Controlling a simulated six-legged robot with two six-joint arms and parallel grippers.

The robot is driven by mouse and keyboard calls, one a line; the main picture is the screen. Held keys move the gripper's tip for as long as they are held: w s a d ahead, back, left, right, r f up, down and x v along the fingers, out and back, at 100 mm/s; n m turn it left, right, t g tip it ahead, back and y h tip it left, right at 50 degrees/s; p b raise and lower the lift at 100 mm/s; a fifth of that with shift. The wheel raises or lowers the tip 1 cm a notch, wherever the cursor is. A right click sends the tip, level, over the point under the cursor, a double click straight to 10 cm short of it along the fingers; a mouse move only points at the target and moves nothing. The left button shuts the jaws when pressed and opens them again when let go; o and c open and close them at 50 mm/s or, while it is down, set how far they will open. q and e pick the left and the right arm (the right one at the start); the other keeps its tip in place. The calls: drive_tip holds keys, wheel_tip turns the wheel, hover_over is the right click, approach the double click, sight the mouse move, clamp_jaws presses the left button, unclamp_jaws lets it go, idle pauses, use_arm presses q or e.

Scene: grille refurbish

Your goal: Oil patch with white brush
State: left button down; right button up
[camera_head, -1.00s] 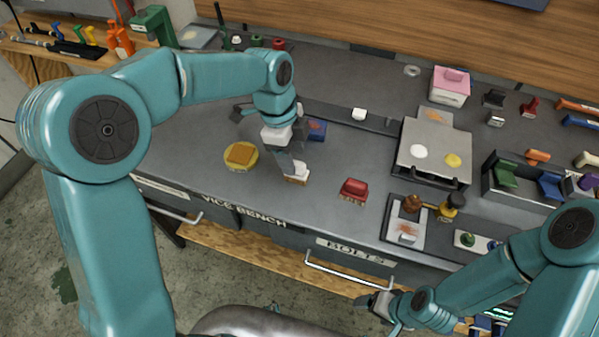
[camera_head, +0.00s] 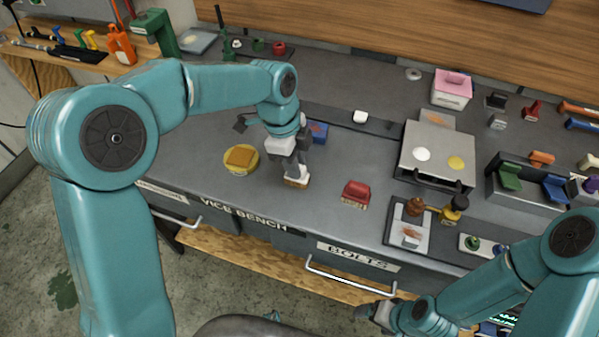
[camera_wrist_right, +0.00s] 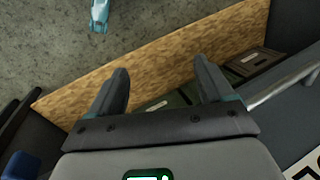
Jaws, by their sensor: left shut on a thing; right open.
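The white brush (camera_head: 297,183), with tan bristles, is at the bench's middle, left of a red brush (camera_head: 354,194). My left gripper (camera_head: 295,172) points down over it and is shut on its top, hiding much of its white body. I cannot tell whether the bristles still touch the bench. A small pale plate with a rusty orange patch (camera_head: 410,236) lies on a tray at the front right. Another brownish patch (camera_head: 437,122) shows behind the griddle-like plate. My right gripper (camera_wrist_right: 160,90) is open and empty, beyond the bench's front edge.
A yellow tub (camera_head: 240,159) with an orange-brown pad stands left of the brush. The griddle-like plate (camera_head: 437,150) carries a white and a yellow disc. Brown and yellow-black bottles (camera_head: 455,204) stand by the tray. Bare bench lies between the tub and brushes.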

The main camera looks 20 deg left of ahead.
use_arm(q)
drive_tip(key=shift+w+r+p, duration=0.1)
drive_tip(key=shift+r+p, duration=0.25)
drive_tip(key=shift+r, duration=0.05)
wheel_tip(320, 180, up, 5)
drive_tip(key=p, duration=0.4)
drive_tip(key=shift+r, duration=0.1)
